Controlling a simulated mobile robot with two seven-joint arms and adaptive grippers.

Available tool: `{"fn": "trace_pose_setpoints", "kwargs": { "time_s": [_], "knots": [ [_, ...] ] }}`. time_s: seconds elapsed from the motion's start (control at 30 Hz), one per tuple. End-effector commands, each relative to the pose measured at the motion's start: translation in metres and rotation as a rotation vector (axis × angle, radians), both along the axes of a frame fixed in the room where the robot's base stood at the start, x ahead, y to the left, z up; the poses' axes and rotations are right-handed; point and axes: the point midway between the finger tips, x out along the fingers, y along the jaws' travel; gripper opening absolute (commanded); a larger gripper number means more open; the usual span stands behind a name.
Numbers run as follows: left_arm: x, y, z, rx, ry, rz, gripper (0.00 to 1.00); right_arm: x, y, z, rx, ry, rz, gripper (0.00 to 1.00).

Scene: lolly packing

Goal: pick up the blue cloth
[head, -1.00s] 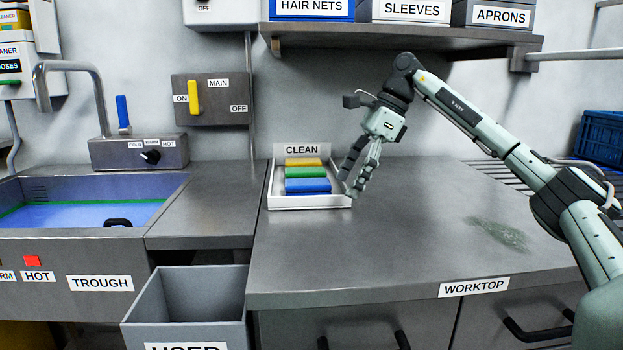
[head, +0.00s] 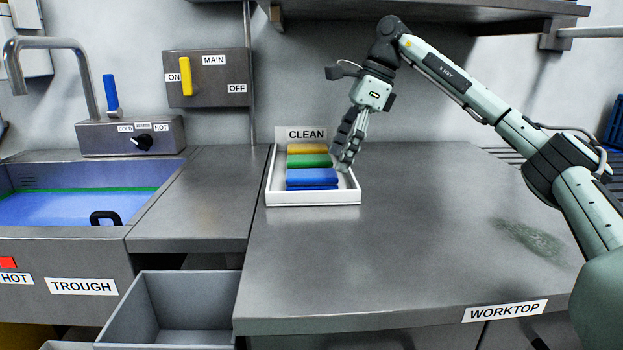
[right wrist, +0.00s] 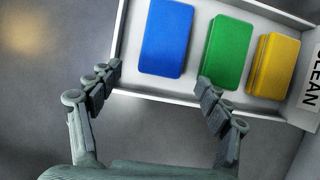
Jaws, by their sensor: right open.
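The blue cloth (head: 311,178) lies folded in the white tray (head: 313,200) labelled CLEAN, at the front of a row with a green and a yellow cloth. My right gripper (head: 343,168) is at the tray's right side, fingers pointing down, close to the blue cloth. In the right wrist view the fingers (right wrist: 160,78) are spread and empty, with the blue cloth (right wrist: 166,38) ahead of the gap between them. The right-hand finger overlaps the near end of the green cloth (right wrist: 229,52) in that view; I cannot tell if it touches. My left gripper is not in view.
The yellow cloth (head: 307,149) is at the back of the tray. The worktop (head: 390,260) is bare in front, with a greenish smear (head: 531,240) at right. A grey bin (head: 180,310) and a water-filled trough (head: 70,205) are at left.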

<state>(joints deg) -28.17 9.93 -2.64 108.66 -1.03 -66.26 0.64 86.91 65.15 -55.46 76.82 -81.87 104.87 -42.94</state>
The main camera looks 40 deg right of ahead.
Motion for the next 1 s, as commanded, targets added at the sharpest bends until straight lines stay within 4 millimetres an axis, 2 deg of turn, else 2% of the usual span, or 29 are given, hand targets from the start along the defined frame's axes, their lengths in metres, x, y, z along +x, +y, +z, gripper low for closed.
{"fn": "trace_pose_setpoints", "kwargs": {
  "time_s": [0.17,0.33,0.4,0.53,0.7,1.0],
  "knots": [
    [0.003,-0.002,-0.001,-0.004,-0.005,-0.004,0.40,0.007,0.011,0.001,0.000,-0.002,0.002,0.78],
    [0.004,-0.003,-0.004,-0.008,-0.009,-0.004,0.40,0.022,0.036,0.002,-0.001,-0.001,0.004,0.78],
    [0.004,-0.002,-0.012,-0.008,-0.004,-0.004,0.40,0.023,0.038,-0.013,-0.002,0.003,-0.001,0.78],
    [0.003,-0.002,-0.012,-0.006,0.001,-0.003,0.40,0.026,0.043,-0.025,-0.001,0.001,-0.001,0.78],
    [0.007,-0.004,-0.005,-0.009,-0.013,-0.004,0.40,0.027,0.044,-0.028,0.000,-0.001,0.000,0.78],
    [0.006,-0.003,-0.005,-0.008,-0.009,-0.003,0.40,0.027,0.044,-0.028,0.001,-0.001,-0.001,0.78]
  ]
}}
